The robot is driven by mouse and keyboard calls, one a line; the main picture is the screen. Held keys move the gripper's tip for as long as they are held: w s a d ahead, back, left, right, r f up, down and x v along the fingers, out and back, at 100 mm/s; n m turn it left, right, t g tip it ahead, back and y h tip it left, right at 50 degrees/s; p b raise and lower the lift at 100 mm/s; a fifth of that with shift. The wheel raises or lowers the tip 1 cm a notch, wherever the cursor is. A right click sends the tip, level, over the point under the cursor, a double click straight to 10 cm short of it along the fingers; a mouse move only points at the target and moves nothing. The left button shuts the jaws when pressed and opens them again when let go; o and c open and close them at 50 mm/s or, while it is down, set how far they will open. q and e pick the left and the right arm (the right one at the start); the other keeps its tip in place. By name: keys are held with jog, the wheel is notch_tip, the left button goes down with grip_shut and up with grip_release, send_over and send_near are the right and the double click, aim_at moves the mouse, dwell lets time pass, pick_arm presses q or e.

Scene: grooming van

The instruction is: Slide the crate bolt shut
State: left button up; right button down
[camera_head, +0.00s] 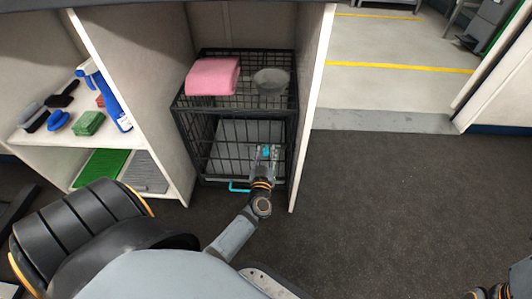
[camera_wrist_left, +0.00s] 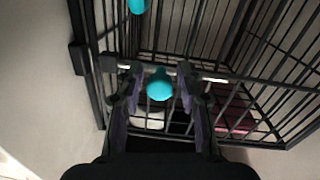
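The black wire crate (camera_head: 207,135) stands in a cubby, its barred door side facing me. The turquoise bolt knob (camera_wrist_left: 160,86) sits on a pale bolt bar (camera_wrist_left: 213,79) that runs across the bars in the left wrist view. A little of the knob shows in the head view (camera_head: 266,151). My left gripper (camera_head: 265,150) is at the crate front. Its fingers (camera_wrist_left: 159,88) are open, one on each side of the knob, with narrow gaps. A turquoise handle (camera_head: 238,188) shows low on the crate front. Of my right arm, only a part shows at the lower right corner; its fingertips are out of frame.
A pink folded towel (camera_head: 213,76) and a grey bowl (camera_head: 271,81) rest on the crate. White panels (camera_head: 311,110) flank the cubby closely. A shelf at left holds brushes and a blue spray bottle (camera_head: 115,105). The dark floor at right (camera_head: 400,200) is clear.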

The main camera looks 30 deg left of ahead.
aim_at(278, 145)
pick_arm(q)
grip_shut()
jog(key=d, duration=0.1)
jog(key=w+d+p, duration=0.1)
jog(key=shift+w+d+r, duration=0.1)
jog(key=shift+w+d, duration=0.35)
jog(key=shift+d, duration=0.1)
jog(key=shift+o, duration=1.7)
grip_release()
jog(key=shift+d, duration=0.15)
